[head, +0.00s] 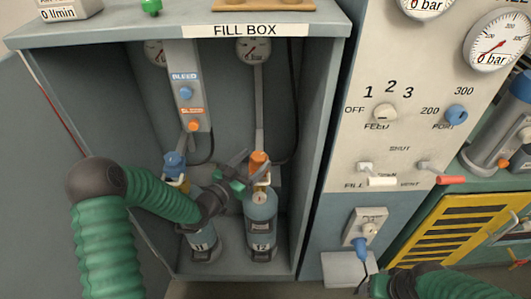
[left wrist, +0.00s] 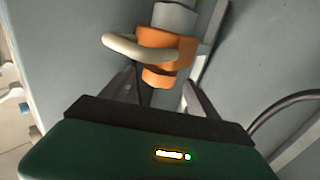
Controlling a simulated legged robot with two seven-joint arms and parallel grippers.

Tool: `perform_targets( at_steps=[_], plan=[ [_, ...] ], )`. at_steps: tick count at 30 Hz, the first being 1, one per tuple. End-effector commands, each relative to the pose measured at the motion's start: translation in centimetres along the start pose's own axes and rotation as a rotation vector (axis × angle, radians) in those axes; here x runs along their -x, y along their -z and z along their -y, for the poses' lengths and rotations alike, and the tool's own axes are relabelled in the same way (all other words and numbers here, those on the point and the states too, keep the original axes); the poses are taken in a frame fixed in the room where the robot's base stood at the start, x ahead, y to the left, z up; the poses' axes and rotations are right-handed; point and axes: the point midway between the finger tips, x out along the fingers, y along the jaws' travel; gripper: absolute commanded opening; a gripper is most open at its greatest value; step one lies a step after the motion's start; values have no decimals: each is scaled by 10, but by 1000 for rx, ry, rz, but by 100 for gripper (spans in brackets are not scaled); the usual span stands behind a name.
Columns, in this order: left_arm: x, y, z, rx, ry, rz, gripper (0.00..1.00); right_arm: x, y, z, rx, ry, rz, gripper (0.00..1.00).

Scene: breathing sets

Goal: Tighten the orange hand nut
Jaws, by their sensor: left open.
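The orange hand nut (head: 259,160) sits on top of the cylinder marked 12 (head: 261,205), at the end of a grey hose in the fill box. My left gripper (head: 248,168) is open beside the nut, on its left. In the left wrist view the orange nut (left wrist: 163,42) is just beyond the two spread fingers (left wrist: 160,85), roughly in line with the gap. I see no clear contact. A cream curved handle (left wrist: 138,48) crosses in front of the nut's left part. My right gripper (head: 380,286) is only partly visible at the bottom edge, and its fingers cannot be made out.
Cylinder 11 (head: 201,238) with a blue knob (head: 174,160) stands left, near my left arm. A bleed panel (head: 187,90) hangs above it. The fill box walls (head: 318,150) close in on the right. A control panel (head: 400,140) with knobs and levers is further right.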

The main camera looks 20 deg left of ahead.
Motion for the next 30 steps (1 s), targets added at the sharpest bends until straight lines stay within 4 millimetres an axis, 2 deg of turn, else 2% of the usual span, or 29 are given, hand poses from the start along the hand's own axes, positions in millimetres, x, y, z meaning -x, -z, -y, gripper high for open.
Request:
perform_targets(
  at_steps=[3,9,18,30],
  plan=[
    [-29,-1,-3,-4,-2,-1,69,-7,-1,0,1,0,0,66],
    [-57,1,-7,-8,-1,2,69,-10,-2,0,1,0,0,66],
    [-58,1,-3,-4,0,1,68,-10,-2,0,0,0,0,66],
    [-58,1,-2,-6,3,2,16,-10,-2,0,1,0,0,66]
  ],
)
